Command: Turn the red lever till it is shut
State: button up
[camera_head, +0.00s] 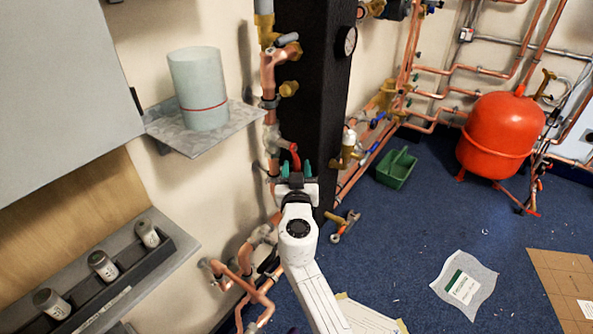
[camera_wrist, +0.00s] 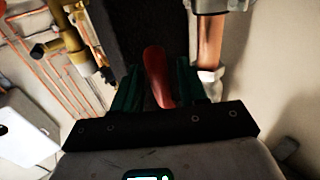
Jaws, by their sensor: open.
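The red lever (camera_head: 295,155) sits on the copper pipework beside the black column. In the wrist view the red lever (camera_wrist: 157,76) stands between the two green fingers of my gripper (camera_wrist: 160,88). In the head view my gripper (camera_head: 296,168) is at the lever, with one green fingertip on each side of it. The jaws are open, and dark gaps show beside the lever. The valve body under the lever is mostly hidden by my gripper and wrist.
A black column (camera_head: 315,100) stands right behind the lever. A shelf (camera_head: 225,127) with a pale cylinder (camera_head: 199,90) juts out at the upper left. Copper pipes run below. A green caddy (camera_head: 397,168) and a red tank (camera_head: 500,135) stand on the blue floor at the right.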

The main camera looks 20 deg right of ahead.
jog(key=shift+w, duration=0.2)
jog(key=shift+d, duration=0.1)
grip_shut()
dwell(0.5)
